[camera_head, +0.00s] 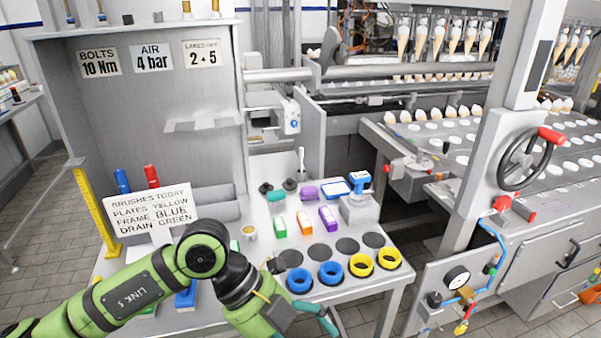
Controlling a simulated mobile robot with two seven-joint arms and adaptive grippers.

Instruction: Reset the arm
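My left arm is green and black. It comes in from the lower left and bends over the front of the grey workbench (230,218). My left gripper (322,318) is at the bottom edge of the head view, by the bench's front edge and near the blue rings. It is partly cut off and partly hidden by its own wrist, so its opening does not show clearly. I see nothing held in it. My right arm and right gripper are not in view.
Blue rings (331,273) and yellow rings (361,265) sit near the bench front, close to my gripper. Brushes (328,217), a small cup (250,232) and a white sign (148,208) stand behind. A machine with a handwheel (524,160) is at right.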

